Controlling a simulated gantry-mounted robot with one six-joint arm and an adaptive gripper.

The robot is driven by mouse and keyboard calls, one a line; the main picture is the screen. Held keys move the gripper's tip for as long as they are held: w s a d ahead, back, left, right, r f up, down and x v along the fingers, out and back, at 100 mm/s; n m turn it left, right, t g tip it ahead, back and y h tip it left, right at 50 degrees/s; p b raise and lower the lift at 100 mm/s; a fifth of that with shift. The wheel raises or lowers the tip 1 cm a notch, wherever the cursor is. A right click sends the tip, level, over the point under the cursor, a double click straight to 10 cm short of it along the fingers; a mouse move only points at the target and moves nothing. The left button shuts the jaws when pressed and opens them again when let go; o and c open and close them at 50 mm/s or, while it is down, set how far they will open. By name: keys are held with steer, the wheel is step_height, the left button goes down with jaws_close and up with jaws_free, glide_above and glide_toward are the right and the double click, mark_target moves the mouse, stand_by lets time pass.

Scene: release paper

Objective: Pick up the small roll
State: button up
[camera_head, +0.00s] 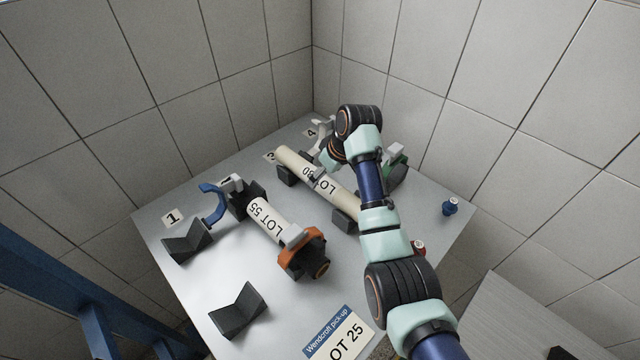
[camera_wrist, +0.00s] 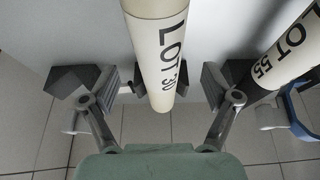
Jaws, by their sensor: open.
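A long cream roll marked LOT 30 (camera_head: 295,160) lies across black V-blocks on the metal table (camera_head: 205,300). A shorter-looking cream roll marked LOT 55 (camera_head: 262,213) lies to its left, with an orange-and-black clamp (camera_head: 304,255) at its near end. My gripper (camera_head: 318,174) is over the LOT 30 roll. In the wrist view my gripper (camera_wrist: 163,88) is open, with one finger on each side of the LOT 30 roll (camera_wrist: 158,55) and visible gaps on both sides. The LOT 55 roll (camera_wrist: 290,50) is at the right there. My arm hides part of the table.
A blue hooked clamp (camera_head: 214,205) is by the LOT 55 roll. A green clamp (camera_head: 398,172) and small blue object (camera_head: 449,206) are at right. A Wendcroft pick-up sign (camera_head: 338,335) lies in front.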

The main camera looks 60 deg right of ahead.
mark_target(324, 178)
steer(key=x, duration=0.1)
steer(key=b+x, duration=0.1)
steer(key=x, duration=0.3)
steer(key=shift+s+b, duration=0.3)
steer(key=c, duration=1.6)
steer(key=shift+c, duration=0.2)
steer(key=shift+r, duration=0.15)
